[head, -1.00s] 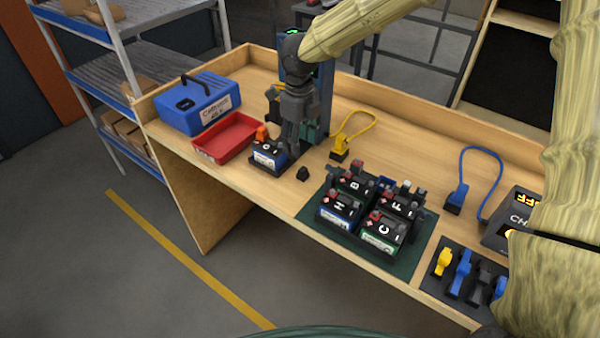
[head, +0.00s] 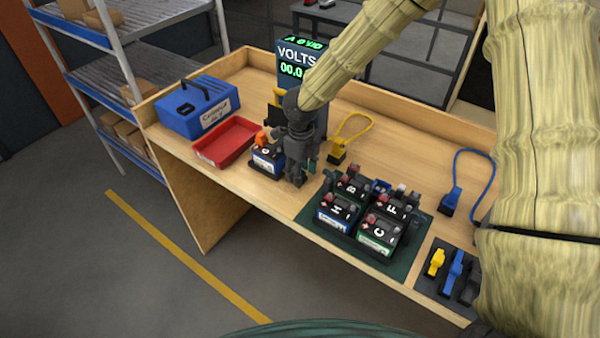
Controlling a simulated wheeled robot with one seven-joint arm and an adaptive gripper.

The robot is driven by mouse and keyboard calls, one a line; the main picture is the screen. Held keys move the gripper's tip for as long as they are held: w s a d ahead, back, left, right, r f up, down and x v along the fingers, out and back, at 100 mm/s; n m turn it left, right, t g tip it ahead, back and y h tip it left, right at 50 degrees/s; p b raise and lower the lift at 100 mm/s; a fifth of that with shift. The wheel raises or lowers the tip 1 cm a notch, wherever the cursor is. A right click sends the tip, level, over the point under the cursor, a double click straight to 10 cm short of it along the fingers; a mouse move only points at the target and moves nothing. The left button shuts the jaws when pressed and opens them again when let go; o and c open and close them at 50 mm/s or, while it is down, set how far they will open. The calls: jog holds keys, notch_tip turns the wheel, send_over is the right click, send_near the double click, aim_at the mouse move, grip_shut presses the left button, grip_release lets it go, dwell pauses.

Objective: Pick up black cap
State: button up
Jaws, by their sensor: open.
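My gripper (head: 298,178) points down over the bench, with its fingers low near the tabletop, just right of a battery (head: 267,161) with an orange cap (head: 263,137). It is open. The small black cap is not visible now; the gripper's fingers cover the spot where it stood. I cannot tell whether the cap is between the fingers or behind them.
A red tray (head: 228,141) and a blue case (head: 197,106) are at the left. Several lettered batteries (head: 377,231) stand on a green mat (head: 408,262) to the right. A voltmeter (head: 297,66) and a yellow plug (head: 338,151) are behind.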

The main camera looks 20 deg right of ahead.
jog(key=shift+s+f, duration=0.1)
jog(key=shift+f, duration=0.45)
jog(key=shift+c, duration=0.5)
jog(key=c, duration=0.7)
